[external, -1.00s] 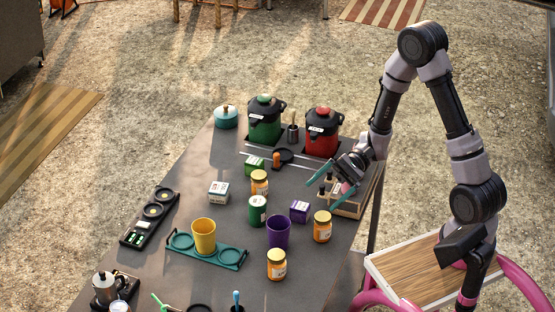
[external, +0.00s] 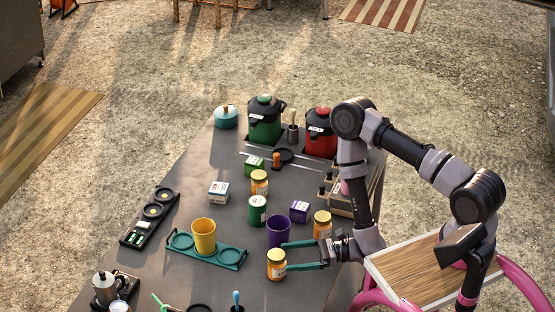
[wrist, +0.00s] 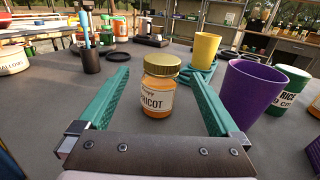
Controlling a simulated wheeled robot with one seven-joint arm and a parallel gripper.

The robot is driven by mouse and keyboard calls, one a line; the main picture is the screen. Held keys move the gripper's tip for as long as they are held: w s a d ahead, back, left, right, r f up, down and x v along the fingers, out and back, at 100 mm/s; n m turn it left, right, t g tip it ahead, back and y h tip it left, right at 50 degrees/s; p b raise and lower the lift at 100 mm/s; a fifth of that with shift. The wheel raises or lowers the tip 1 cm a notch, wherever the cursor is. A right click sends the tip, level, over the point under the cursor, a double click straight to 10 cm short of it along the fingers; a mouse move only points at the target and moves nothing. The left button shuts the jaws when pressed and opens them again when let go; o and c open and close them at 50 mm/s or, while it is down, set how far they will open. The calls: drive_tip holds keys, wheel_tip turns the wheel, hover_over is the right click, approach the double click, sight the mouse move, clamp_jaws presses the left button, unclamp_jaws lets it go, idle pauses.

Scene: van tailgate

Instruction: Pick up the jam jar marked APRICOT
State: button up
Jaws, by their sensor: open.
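The jam jar (wrist: 158,90) stands upright in the wrist view, orange with a gold lid. Its label shows "PRICOT", the first letter out of sight. In the external view this jar (external: 276,265) stands on the near part of the table. My gripper (external: 284,256) is open and low over the table, its teal fingers pointing left at the jar. In the wrist view the fingers of my gripper (wrist: 158,82) lie on either side of the jar's line, with the jar at or just beyond the tips. I cannot tell if they touch it.
A purple cup (wrist: 253,95) stands close to the right finger. Another orange jar (external: 322,225) stands behind my gripper. A yellow cup (external: 204,236) on a teal holder (external: 232,258) is to the left. A dark holder with a blue utensil (wrist: 88,52) stands left of the jar.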

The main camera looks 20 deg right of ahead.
sight(269, 260)
drive_tip(key=x, duration=0.8)
drive_tip(key=shift+w, duration=0.15)
drive_tip(key=c, duration=1.5)
clamp_jaws()
drive_tip(key=shift+r, duration=0.2)
